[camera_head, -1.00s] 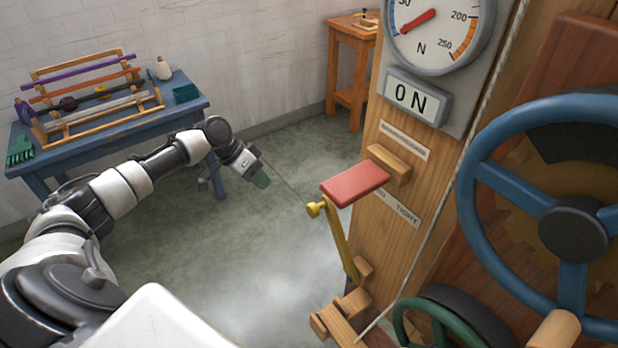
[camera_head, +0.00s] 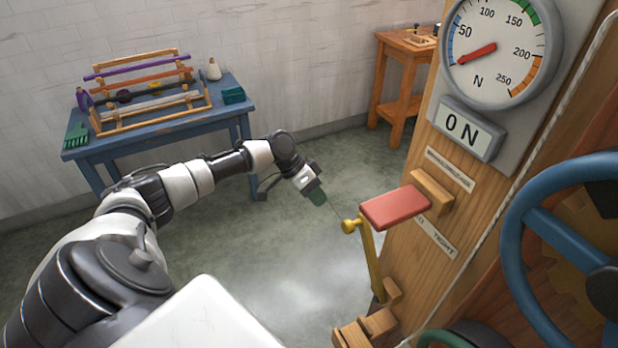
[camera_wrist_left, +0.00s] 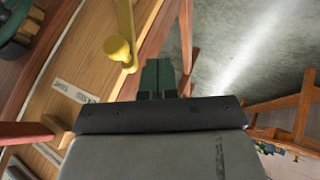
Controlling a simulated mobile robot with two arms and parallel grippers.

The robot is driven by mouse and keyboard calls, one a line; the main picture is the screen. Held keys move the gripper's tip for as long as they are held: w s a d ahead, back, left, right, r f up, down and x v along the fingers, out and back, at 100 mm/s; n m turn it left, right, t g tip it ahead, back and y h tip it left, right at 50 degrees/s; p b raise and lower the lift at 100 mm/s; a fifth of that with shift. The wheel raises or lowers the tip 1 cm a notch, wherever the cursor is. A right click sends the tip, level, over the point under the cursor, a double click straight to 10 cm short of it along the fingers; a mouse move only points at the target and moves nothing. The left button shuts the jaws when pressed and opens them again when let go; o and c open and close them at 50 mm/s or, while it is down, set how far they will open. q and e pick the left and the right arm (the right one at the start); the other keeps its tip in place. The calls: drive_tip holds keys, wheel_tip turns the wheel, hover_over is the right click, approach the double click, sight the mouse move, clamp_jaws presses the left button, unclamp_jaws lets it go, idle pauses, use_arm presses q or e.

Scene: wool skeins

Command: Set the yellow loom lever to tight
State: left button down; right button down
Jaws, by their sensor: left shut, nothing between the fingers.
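The yellow loom lever (camera_head: 371,262) stands on the side of the wooden loom post, with a round knob (camera_head: 350,226) at its upper end. It leans slightly left of upright in the head view. A label reading TIGHT (camera_head: 437,237) is on the post to its right; the label's left part is hidden behind the lever's red pad area. My left gripper (camera_head: 318,197) is shut and empty, just left of and above the knob, apart from it. In the left wrist view the green fingertips (camera_wrist_left: 160,72) are together, with the yellow knob (camera_wrist_left: 117,47) beside them to the left.
A dial (camera_head: 500,50) reads low, above an ON sign (camera_head: 468,129). A blue wheel (camera_head: 535,220) is at right. A blue table (camera_head: 160,131) stands behind my left arm; open floor lies between.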

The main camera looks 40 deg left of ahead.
use_arm(q)
drive_tip(key=d+f+p, duration=0.2)
drive_tip(key=d, duration=0.3)
drive_tip(key=shift+s+d+f, duration=0.15)
drive_tip(key=shift+d, duration=0.25)
drive_tip(key=shift+p, duration=0.3)
